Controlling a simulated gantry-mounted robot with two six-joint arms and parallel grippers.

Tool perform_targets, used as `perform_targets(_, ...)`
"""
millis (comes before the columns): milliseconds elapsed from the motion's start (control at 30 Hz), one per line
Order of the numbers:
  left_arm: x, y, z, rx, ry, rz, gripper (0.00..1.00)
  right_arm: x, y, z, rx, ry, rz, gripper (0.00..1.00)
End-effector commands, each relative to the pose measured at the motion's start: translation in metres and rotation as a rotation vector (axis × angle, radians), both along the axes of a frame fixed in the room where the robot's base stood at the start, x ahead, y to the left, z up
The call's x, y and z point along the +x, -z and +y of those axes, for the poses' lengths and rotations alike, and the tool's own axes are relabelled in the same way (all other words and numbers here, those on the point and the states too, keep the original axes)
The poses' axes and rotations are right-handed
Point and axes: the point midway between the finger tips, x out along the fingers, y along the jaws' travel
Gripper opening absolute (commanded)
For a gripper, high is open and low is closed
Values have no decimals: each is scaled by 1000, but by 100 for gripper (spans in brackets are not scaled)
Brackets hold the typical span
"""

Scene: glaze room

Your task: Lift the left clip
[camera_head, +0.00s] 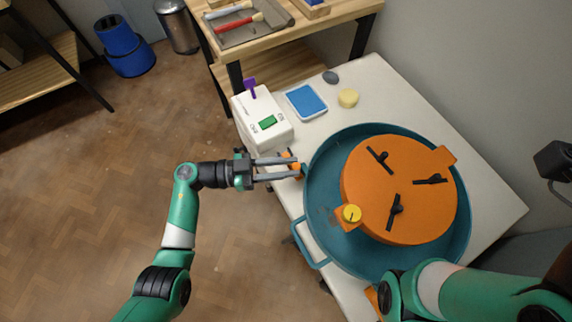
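An orange clip (296,168), the left one, sits by the left rim of the blue basin (314,190), at the table edge. My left gripper (296,166) reaches it from the left. Its two grey fingers are parted, with orange showing between the tips and beyond the upper finger. The fingers partly hide the clip, and I cannot tell whether they touch it. Another orange piece (371,297) shows at the bottom, largely hidden by my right arm. My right gripper is not visible.
A round orange piece (380,205) with black levers and a yellow knob (351,213) lies in the basin. A white box (262,115) with a purple lever stands behind the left gripper. A blue tray (306,101) and a yellow sponge (348,98) lie farther back.

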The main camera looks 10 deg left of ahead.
Motion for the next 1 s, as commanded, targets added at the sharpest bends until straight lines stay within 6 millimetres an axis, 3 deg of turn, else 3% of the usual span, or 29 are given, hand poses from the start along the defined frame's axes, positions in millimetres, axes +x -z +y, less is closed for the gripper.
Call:
perform_targets(33, 0, 0, 0, 0, 0, 0, 16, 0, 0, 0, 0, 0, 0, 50)
perform_targets(133, 0, 0, 0, 0, 0, 0, 0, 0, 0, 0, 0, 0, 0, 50)
perform_targets(1000, 0, 0, 0, 0, 0, 1, 0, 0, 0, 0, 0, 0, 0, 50)
